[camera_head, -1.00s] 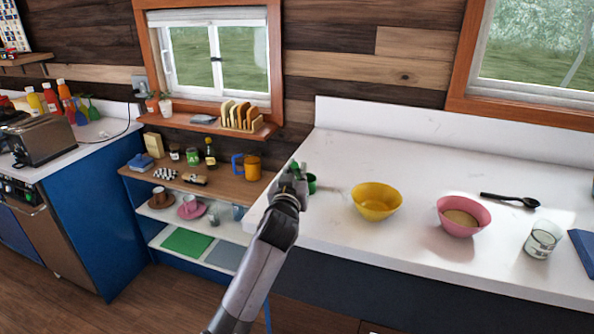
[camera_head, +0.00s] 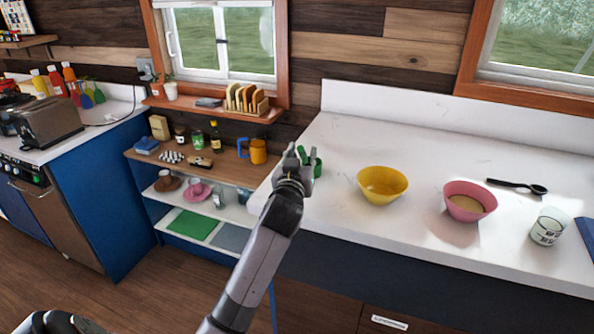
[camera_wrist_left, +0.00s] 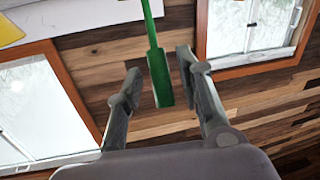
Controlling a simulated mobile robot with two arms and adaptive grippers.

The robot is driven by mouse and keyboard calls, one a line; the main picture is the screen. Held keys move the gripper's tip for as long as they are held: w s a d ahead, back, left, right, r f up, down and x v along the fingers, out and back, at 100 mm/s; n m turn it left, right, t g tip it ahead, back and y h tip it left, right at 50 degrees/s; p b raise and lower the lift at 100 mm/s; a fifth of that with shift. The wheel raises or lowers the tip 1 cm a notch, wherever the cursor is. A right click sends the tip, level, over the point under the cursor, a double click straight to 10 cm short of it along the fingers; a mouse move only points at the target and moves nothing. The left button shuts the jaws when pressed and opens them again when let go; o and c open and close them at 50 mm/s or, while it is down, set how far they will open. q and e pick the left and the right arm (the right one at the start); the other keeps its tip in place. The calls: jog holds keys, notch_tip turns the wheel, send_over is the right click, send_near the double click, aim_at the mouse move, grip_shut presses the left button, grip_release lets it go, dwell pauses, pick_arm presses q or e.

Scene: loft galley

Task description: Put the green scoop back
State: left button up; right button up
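The green scoop (camera_head: 317,168) is at the left end of the white counter, partly hidden by my left gripper (camera_head: 298,155). In the left wrist view its green handle (camera_wrist_left: 160,78) lies between the two fingers of my left gripper (camera_wrist_left: 158,88). The fingers are apart, with gaps on both sides of the handle. The scoop's other end is out of the wrist view. I cannot tell from the head view whether the scoop touches the counter. My right gripper is not in view.
An open shelf unit (camera_head: 215,172) with an orange mug (camera_head: 258,151) stands left of the gripper.

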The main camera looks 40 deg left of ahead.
pick_arm(q)
jog(key=b+v, duration=0.2)
jog(key=v, duration=0.8)
jog(key=shift+s, duration=0.4)
